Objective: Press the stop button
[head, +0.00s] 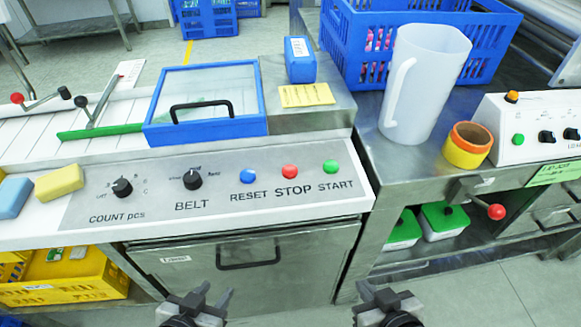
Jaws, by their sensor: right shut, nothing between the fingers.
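The red STOP button (290,172) is on the sloped front panel (215,188), above its printed STOP label. The blue RESET button (248,177) is to its left and the green START button (331,167) to its right. My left gripper (216,294) is at the bottom edge, below and left of the buttons, touching nothing I can see. I cannot tell whether its fingers are apart. My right gripper (362,292) is shut and empty at the bottom edge, below and right of the STOP button. Nothing covers the buttons.
Two knobs, COUNT (122,187) and BELT (192,180), are left on the panel. A yellow sponge (59,182) and blue sponge (14,197) lie further left. A blue-framed clear lid (258,128) is behind. A jug (425,85) and red-knobbed lever (496,211) are right.

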